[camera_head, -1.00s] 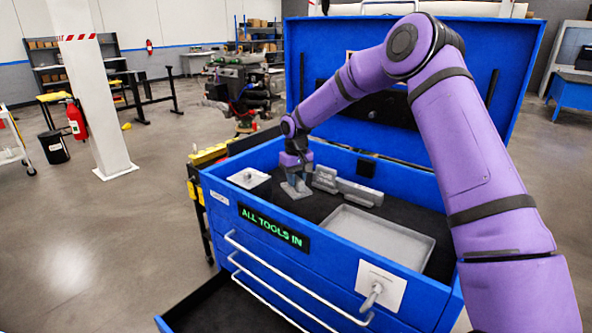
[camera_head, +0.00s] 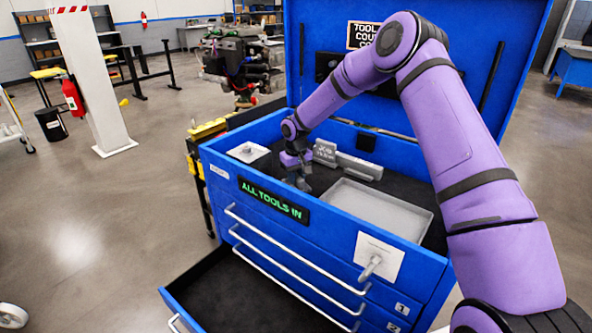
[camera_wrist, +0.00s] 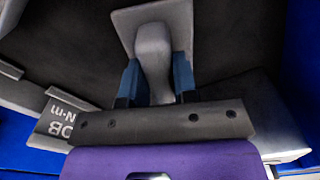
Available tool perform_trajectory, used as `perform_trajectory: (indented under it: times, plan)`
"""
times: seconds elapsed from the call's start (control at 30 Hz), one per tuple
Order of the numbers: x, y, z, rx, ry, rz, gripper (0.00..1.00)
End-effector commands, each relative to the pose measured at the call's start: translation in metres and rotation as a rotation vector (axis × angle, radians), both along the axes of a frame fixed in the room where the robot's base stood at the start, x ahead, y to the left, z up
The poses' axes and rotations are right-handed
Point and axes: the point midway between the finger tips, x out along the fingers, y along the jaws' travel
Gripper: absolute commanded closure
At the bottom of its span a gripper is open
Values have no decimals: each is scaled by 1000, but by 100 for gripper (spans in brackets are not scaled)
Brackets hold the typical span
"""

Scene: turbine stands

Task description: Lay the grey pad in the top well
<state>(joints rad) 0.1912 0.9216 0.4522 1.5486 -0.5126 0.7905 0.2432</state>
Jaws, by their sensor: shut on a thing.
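The grey pad (camera_wrist: 181,17) shows in the wrist view as a flat plate with a thick upright grip. My gripper (camera_wrist: 157,85) is shut on that grip, one blue finger on each side. In the head view my gripper (camera_head: 301,183) is low over the dark-lined top well (camera_head: 322,180) of the blue chest, left of the shallow grey tray (camera_head: 380,207). The pad is hard to make out there. I cannot tell whether it touches the lining.
Grey blocks (camera_head: 345,162) with raised lettering stand just right of my gripper. A pale plate with a knob (camera_head: 248,152) lies at the well's left end. The raised lid (camera_head: 470,50) stands behind. A lower drawer (camera_head: 250,290) is pulled out in front.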

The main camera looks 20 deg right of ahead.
Motion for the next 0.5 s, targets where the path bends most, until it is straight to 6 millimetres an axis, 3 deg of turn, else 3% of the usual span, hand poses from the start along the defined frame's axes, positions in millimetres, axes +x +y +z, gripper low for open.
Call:
perform_trajectory:
  times: [0.5]
  plan:
    - [0,1,-6,0,-1,1,100]
